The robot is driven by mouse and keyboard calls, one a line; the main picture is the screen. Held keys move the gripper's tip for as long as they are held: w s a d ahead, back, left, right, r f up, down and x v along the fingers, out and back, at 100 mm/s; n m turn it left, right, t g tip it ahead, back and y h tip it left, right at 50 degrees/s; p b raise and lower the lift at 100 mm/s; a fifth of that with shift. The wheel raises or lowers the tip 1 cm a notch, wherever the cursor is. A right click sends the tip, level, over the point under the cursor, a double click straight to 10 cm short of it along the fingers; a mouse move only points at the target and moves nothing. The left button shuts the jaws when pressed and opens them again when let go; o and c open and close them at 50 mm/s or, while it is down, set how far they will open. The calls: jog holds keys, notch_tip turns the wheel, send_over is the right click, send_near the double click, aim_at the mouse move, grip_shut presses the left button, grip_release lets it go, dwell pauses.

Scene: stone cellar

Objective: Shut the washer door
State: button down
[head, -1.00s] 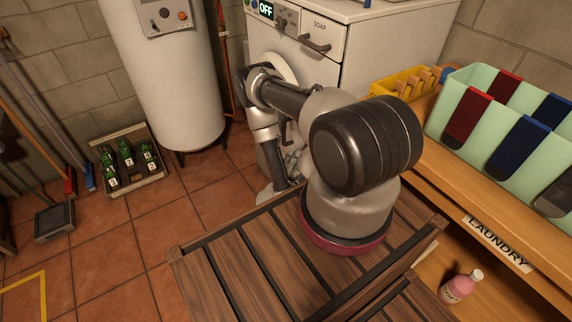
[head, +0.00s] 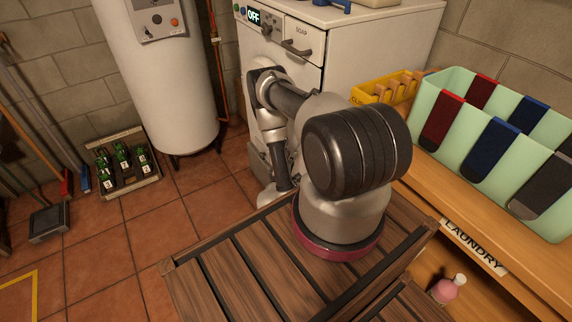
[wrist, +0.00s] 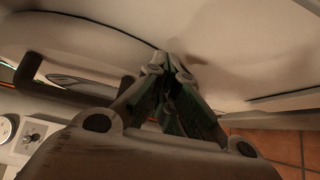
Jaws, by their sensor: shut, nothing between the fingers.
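The white washer (head: 365,48) stands behind my arm in the head view, with its display reading OFF. My arm covers much of its front, and I cannot make out the round door there, so its angle is unclear. In the wrist view my gripper (wrist: 168,75) is shut and empty, its fingertips at or very close to a pale, smooth surface of the washer (wrist: 240,50). Contact cannot be told for sure. A dark handle (wrist: 70,92) lies left of the fingers. The gripper is hidden behind my arm in the head view.
A white boiler (head: 165,80) stands left of the washer, with a bottle crate (head: 125,165) on the tiled floor. A laundry shelf (head: 430,205) with a green sock bin (head: 420,150) and yellow peg box (head: 365,97) is at right.

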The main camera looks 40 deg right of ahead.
jog(key=v, duration=1.2)
jog(key=s+d+r+n+g+h, duration=0.3)
jog(key=s+d+n+g+h, duration=0.15)
jog(key=s+d+g, duration=0.3)
notch_tip(320, 180, up, 12)
jog(key=s+m+g, duration=0.2)
jog(key=g, duration=0.6)
jog(key=s+a+r+m+t+y, duration=0.2)
jog(key=r+y, duration=0.4)
jog(key=r, duration=0.7)
jog(key=s+a+r+m+t+y, duration=0.2)
jog(key=a+r+m+t+y, duration=0.2)
jog(key=r, duration=0.9)
jog(key=s+a+r+m+t+y, duration=0.2)
jog(key=a+r+y, duration=0.4)
jog(key=r, duration=0.7)
jog(key=m+t+y, duration=0.1)
jog(key=m+y, duration=0.1)
jog(key=shift+s+r+y, duration=0.25)
jog(key=shift+s+y, duration=0.1)
jog(key=shift+s, duration=0.05)
